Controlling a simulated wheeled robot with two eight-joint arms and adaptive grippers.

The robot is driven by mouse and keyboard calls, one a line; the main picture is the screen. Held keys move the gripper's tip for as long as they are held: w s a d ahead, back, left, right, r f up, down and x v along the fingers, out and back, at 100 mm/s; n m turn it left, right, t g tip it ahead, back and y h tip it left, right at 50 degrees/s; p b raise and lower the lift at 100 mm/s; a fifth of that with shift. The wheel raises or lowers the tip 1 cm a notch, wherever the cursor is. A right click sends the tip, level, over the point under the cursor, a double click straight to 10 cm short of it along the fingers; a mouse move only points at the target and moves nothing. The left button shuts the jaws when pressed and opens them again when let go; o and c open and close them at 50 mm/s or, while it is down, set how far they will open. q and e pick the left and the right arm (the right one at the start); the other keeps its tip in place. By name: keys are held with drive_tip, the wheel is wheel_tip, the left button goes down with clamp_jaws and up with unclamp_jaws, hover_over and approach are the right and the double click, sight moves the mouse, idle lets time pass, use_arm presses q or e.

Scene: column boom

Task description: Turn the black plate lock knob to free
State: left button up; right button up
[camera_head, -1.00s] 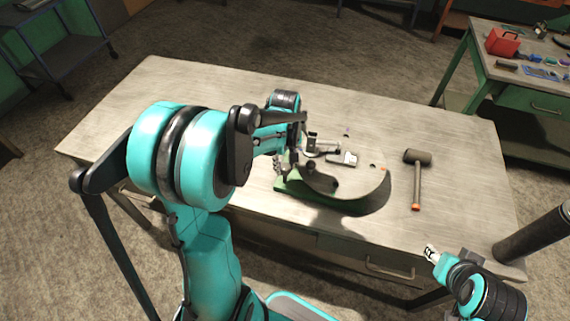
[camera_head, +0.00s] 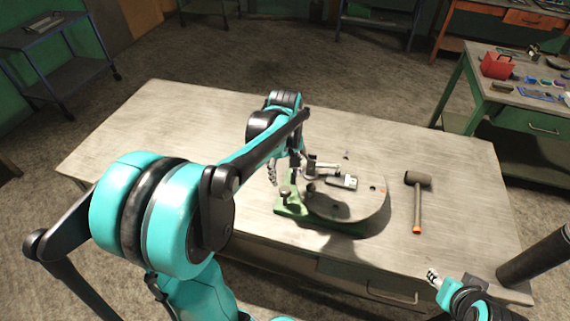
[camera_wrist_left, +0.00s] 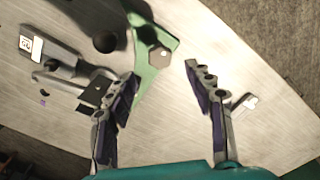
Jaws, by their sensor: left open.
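A fixture with a green base (camera_head: 290,208) and a round grey plate (camera_head: 350,205) stands on the table. A small black knob (camera_head: 310,188) stands up at the plate's left; in the left wrist view the black knob (camera_wrist_left: 105,42) is round and lies left beyond my fingers. A grey hex-topped knob (camera_wrist_left: 160,57) sits on the green base, ahead of the gap between the fingers; it also shows in the head view (camera_head: 285,193). My left gripper (camera_wrist_left: 162,78) is open and empty above the fixture's left side. My right gripper (camera_head: 433,277) is small at the lower right; its jaws are unclear.
A mallet (camera_head: 417,200) lies right of the fixture on the pale table (camera_head: 190,110). A grey bracket with a white label (camera_wrist_left: 35,45) sits on the plate. The table's back left is clear. A second bench with a red box (camera_head: 497,66) stands far right.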

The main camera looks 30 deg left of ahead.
use_arm(q)
wheel_tip(320, 180, up, 5)
drive_tip(key=shift+f, duration=0.1)
idle(0.6)
drive_tip(key=s+d+f+m+t+b, duration=0.2)
drive_tip(key=s+d+m+t, duration=0.1)
drive_tip(key=s+d+m, duration=0.2)
drive_tip(key=s+d+f+m+t+b, duration=0.2)
drive_tip(key=s+d+f+m+t, duration=0.1)
drive_tip(key=s+d+m, duration=0.3)
drive_tip(key=shift+f+m+t, duration=0.25)
drive_tip(key=shift+m+t, duration=0.15)
drive_tip(key=shift+t, duration=0.2)
